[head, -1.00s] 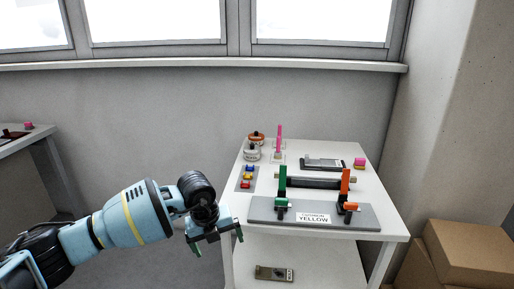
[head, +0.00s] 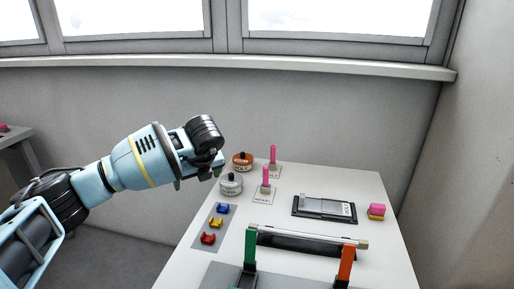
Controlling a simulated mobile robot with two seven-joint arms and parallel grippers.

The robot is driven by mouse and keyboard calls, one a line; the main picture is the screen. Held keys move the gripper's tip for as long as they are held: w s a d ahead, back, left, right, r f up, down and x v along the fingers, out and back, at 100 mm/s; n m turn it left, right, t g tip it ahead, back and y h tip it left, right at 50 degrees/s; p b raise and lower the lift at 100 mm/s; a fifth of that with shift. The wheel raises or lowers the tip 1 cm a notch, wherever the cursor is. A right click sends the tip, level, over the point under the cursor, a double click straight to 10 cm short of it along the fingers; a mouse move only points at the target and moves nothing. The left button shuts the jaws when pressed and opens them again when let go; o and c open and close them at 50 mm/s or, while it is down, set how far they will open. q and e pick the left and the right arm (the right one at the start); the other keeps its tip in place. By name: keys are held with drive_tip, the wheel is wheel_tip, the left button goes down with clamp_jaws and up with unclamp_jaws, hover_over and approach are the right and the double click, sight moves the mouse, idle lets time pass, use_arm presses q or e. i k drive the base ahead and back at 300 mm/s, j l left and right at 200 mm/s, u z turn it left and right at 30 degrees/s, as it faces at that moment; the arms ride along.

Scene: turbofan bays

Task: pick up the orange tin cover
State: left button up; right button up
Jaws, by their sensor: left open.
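The orange tin cover (head: 242,156) sits at the back left of the white table, with a dark knob on top. It appears to rest on a tin whose body is hard to make out. A similar white-covered tin (head: 231,183) stands just in front of it. My left gripper (head: 198,180) is open and empty, left of the two tins and apart from them, its fingers partly hidden by the wrist. My right gripper is out of view.
Pink pegs (head: 266,178) stand on labels right of the tins. Blue, yellow and red clips (head: 216,223) lie on a grey strip in front.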

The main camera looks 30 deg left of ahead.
sight(243, 158)
drive_tip(key=i, duration=0.85)
